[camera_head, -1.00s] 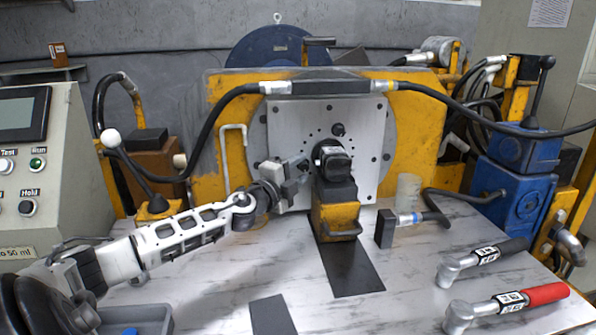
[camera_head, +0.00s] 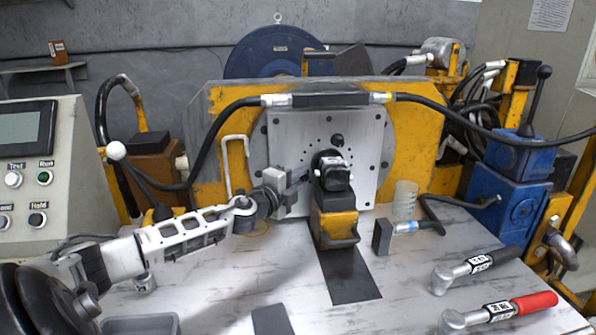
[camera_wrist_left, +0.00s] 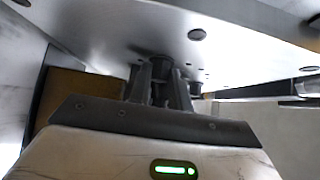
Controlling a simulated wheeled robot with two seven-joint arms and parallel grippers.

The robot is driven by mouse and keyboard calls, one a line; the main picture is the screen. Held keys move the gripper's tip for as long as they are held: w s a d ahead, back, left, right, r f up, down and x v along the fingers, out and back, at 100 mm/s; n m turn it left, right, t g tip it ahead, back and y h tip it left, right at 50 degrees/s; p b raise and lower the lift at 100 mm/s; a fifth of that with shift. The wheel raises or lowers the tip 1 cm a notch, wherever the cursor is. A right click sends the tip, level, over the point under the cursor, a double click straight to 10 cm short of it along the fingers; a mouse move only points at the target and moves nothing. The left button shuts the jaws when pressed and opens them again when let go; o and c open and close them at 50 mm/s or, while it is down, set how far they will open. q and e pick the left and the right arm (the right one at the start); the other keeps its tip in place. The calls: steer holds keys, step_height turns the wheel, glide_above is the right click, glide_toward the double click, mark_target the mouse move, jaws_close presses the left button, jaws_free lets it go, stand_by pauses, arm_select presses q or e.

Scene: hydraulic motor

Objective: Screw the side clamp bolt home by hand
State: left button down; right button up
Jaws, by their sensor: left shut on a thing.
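The black hydraulic motor (camera_head: 333,170) sits against the pale drilled plate (camera_head: 368,150), above a yellow stand (camera_head: 334,222). My left gripper (camera_head: 303,178) comes in from the left, with its fingers at the motor's left side close to the plate. In the left wrist view its fingers (camera_wrist_left: 160,86) are shut on a dark round bolt (camera_wrist_left: 160,66) that stands at the pale plate surface. I cannot tell how deep the bolt sits. The bolt is hidden by the gripper in the head view. My right gripper is not in view.
Two wrenches, one with a black handle (camera_head: 483,261) and one with a red handle (camera_head: 537,303), lie at the table's right. A black hose spans above the plate. A control box (camera_head: 38,190) stands left, a blue valve unit (camera_head: 510,190) right.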

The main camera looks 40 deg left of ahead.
arm_select(q)
steer(key=c, duration=1.3)
jaws_free()
steer(key=s+d+p, duration=0.1)
steer(key=s+d, duration=0.1)
steer(key=s, duration=1.3)
steer(key=shift+s+r, duration=0.15)
steer(key=shift+s, duration=0.25)
